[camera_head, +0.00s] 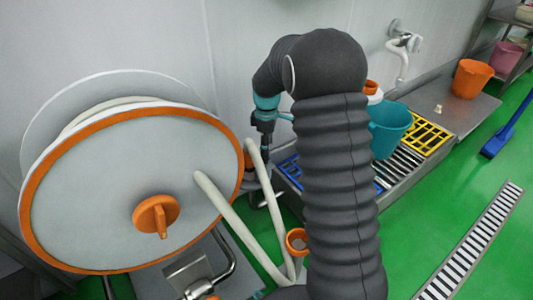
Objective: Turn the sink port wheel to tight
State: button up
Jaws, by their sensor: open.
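My gripper (265,150) points down beside the right edge of the hose reel, partly hidden by the reel's pale hose. It is small and dark here; its jaws are open, and I see nothing held between them. A small orange part (249,156) shows close to the gripper, between it and the reel's edge. I cannot tell for sure whether this is the sink port wheel, or whether the gripper touches it. My arm covers the area to the right of the gripper.
The large hose reel (95,190), with an orange rim and orange knob (156,215), fills the left. A pale hose (240,232) hangs by an orange ring (296,241).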

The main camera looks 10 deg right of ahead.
jog(key=shift+f, duration=1.6)
grip_shut()
